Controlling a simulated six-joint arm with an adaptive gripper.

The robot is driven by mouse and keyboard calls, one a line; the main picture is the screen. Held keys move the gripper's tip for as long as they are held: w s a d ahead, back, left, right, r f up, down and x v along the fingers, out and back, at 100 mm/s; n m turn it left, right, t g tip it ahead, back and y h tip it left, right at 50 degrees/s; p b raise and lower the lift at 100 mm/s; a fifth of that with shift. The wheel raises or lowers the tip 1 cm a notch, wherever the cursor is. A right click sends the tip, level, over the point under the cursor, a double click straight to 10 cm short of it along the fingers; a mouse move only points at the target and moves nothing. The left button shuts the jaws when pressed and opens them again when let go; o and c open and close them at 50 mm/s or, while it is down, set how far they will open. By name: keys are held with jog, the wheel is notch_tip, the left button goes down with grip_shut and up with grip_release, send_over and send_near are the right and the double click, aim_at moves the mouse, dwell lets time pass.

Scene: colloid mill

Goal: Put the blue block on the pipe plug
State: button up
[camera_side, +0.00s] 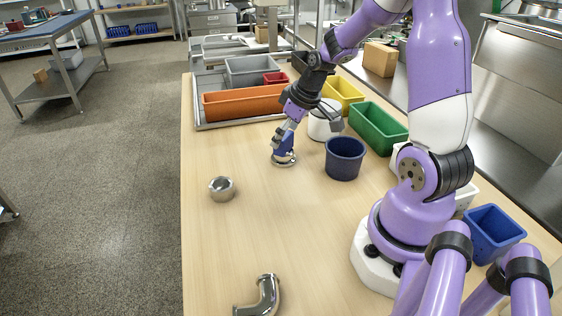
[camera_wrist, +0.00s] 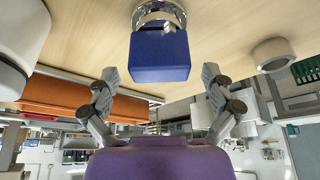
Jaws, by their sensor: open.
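The blue block (camera_side: 284,145) stands on the metal pipe plug (camera_side: 284,161) on the wooden table. In the wrist view the block (camera_wrist: 159,57) is at the upper middle, with the shiny rim of the plug (camera_wrist: 158,13) beyond it. My gripper (camera_side: 279,140) is at the block in the side view, tilted down toward it. In the wrist view my gripper (camera_wrist: 160,74) is open. Its two fingers stand apart on either side of the block, with visible gaps, and do not touch it there. The lower part of the plug is partly hidden.
A dark blue round bin (camera_side: 345,160) and a white container (camera_side: 325,120) stand right of the block. An orange bin (camera_side: 243,103) is behind. A metal ring (camera_side: 222,188) and a pipe elbow (camera_side: 262,297) lie nearer the front.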

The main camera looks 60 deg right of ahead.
jog(key=v, duration=1.1)
jog(key=s+a+r, duration=0.1)
jog(key=s+a, duration=0.1)
jog(key=a, duration=0.6)
jog(key=s+a+r+t, duration=0.1)
jog(key=s+a, duration=0.2)
jog(key=a, duration=0.5)
